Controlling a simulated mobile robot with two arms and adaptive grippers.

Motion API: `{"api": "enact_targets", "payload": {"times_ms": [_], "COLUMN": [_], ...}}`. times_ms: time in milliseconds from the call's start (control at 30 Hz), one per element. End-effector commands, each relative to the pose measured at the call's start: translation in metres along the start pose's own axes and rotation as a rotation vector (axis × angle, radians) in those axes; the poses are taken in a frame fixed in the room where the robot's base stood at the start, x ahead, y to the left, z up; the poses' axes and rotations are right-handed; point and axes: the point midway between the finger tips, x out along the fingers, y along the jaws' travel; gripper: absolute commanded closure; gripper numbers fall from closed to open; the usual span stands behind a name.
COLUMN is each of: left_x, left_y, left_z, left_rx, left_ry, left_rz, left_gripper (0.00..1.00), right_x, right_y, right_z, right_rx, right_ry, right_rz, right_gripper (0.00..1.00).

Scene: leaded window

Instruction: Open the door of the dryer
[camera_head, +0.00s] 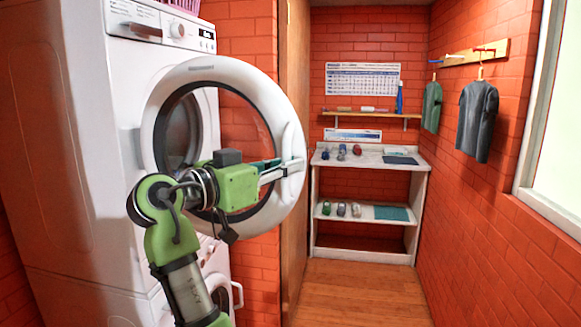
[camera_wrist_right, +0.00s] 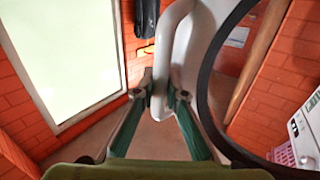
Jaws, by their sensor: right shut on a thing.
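The dryer (camera_head: 75,120) is the white upper machine at the left in the head view. Its round white door (camera_head: 240,75) with a dark-rimmed window stands swung out from the front, so it is open. The door also shows in the right wrist view (camera_wrist_right: 195,40). My right gripper (camera_head: 284,171) reaches across the door to its handle (camera_head: 293,145) at the door's right edge. In the right wrist view my gripper's fingers (camera_wrist_right: 159,97) are shut on the white handle (camera_wrist_right: 161,65), one on each side. My left gripper is not in view.
A second white machine (camera_head: 215,268) stands under the dryer. A pink basket (camera_head: 188,4) sits on top. A wooden panel edge (camera_head: 294,130) rises behind the door. A white shelf (camera_head: 365,253) with small items stands at the back. Wooden floor (camera_head: 360,290) there is clear.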

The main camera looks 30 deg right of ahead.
Motion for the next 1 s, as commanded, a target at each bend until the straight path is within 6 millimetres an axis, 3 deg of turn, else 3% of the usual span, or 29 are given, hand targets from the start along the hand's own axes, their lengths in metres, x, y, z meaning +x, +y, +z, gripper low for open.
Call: {"api": "enact_targets", "payload": {"times_ms": [200,233,633,767,1000], "left_x": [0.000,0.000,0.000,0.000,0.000], "left_y": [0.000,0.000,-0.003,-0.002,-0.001], "left_z": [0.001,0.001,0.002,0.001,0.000], "left_rx": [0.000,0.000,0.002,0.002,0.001], "left_ry": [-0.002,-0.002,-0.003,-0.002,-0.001], "left_rz": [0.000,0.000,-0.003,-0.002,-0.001], "left_gripper": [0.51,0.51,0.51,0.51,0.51], "right_x": [-0.001,-0.001,0.000,-0.001,-0.002], "right_y": [-0.001,-0.001,-0.001,-0.001,-0.001], "right_z": [-0.003,-0.003,-0.005,-0.022,-0.070], "right_rx": [0.000,0.000,0.001,0.004,0.006], "right_ry": [0.005,0.005,0.002,0.002,0.009], "right_rz": [-0.005,-0.005,-0.003,-0.003,-0.004], "right_gripper": [1.00,0.81,0.81,0.81,0.81]}}
